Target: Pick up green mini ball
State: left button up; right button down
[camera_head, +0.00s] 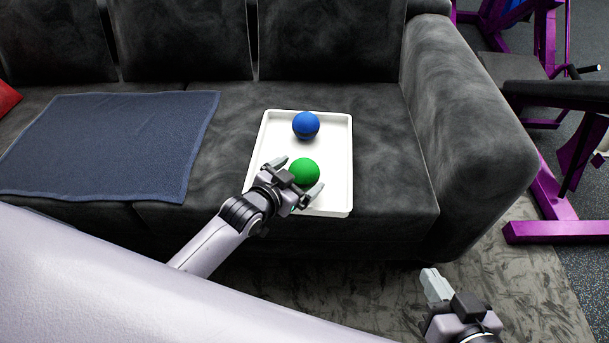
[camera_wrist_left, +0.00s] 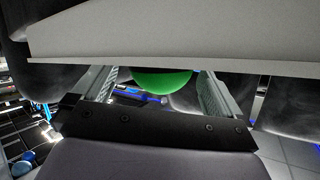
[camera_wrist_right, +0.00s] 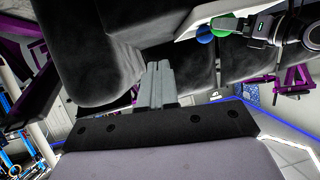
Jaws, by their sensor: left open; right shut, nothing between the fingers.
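The green mini ball (camera_head: 304,172) lies in the front part of a white tray (camera_head: 343,190) on the sofa. My left gripper (camera_head: 298,178) is open at the tray, with its fingers on either side of the ball. In the left wrist view the green ball (camera_wrist_left: 162,82) shows between the two spread fingers, partly hidden by the tray edge (camera_wrist_left: 180,50). My right gripper (camera_head: 432,285) is shut and empty, low in front of the sofa. Its closed fingers (camera_wrist_right: 158,85) show in the right wrist view.
A blue ball (camera_head: 306,125) lies in the back part of the tray. A blue-grey towel (camera_head: 110,140) is spread on the sofa seat to the left. The sofa's armrest (camera_head: 465,120) rises at the right. Purple gym equipment (camera_head: 560,190) stands beyond it.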

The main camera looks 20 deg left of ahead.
aim_at(304, 172)
pick_arm(q)
jog(key=x, duration=0.1)
jog(key=b+x, duration=0.1)
jog(key=shift+w+f, duration=0.15)
jog(key=shift+f, duration=0.2)
jog(key=shift+w+d+f, duration=0.1)
jog(key=shift+w+d, duration=0.05)
jog(key=shift+w, duration=0.3)
pick_arm(e)
jog(key=shift+w+a+f+y, duration=0.15)
jog(key=shift+a+y, duration=0.05)
jog(key=shift+a, duration=0.2)
jog(key=shift+w+a+f+y, duration=0.1)
jog(key=shift+a+y, duration=0.1)
jog(key=shift+a, duration=0.15)
pick_arm(q)
jog(key=c, duration=0.9)
